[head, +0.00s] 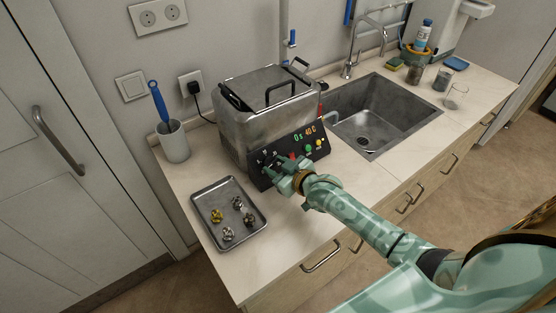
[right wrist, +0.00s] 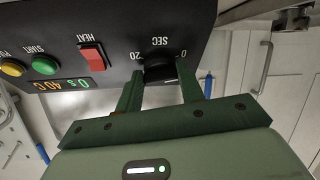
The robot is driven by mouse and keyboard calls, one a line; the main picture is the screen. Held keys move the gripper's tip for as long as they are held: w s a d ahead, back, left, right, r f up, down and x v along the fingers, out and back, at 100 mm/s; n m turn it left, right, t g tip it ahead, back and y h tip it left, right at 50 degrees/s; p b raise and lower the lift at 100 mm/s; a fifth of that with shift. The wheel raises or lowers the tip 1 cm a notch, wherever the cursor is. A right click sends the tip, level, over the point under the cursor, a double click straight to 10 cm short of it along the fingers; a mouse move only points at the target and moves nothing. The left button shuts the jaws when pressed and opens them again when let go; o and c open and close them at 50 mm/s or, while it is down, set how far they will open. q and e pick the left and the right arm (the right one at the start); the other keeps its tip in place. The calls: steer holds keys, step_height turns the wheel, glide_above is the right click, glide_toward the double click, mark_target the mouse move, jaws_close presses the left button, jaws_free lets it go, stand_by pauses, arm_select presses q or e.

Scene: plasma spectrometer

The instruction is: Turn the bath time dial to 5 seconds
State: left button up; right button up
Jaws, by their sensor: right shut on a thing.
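The ultrasonic bath (head: 240,125) is a steel box with a lid and a black front panel (head: 320,149). Its display (head: 305,133) reads 0 s and 40 C. The black bath time dial (right wrist: 160,68) is on the panel, with SEC, 20 and 0 printed around it; the right wrist view shows the panel upside down. My right gripper (right wrist: 160,78) is shut on the dial, one finger on each side. In the head view my right gripper (head: 273,172) reaches the panel's left part and hides the dial. My left gripper is not in view.
A red HEAT switch (right wrist: 92,55), a green START button (right wrist: 45,64) and a yellow button (right wrist: 12,67) sit beside the dial. A metal tray (head: 250,238) with several small parts lies in front left. A cup (head: 173,143) with a blue-handled tool and a sink (head: 375,115) flank the bath.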

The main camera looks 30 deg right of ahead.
steer(key=m+p, duration=0.1)
steer(key=m+h+p, duration=0.1)
steer(key=m+p, duration=0.1)
steer(key=m+h+p, duration=0.1)
steer(key=m, duration=0.1)
steer(key=shift+a+r, duration=0.2)
steer(key=shift+a, duration=0.05)
steer(key=shift+a+f+m+h+p, duration=0.1)
steer(key=shift+m+h+p, duration=0.25)
steer(key=shift+m+p, duration=0.65)
steer(key=shift+a+m+h+p, duration=0.1)
steer(key=shift+m+h+p, duration=0.4)
steer(key=shift+m, duration=0.9)
steer(key=o, duration=1)
steer(key=p+v, duration=0.4)
steer(key=v, duration=1.2)
steer(key=shift+s, duration=0.2)
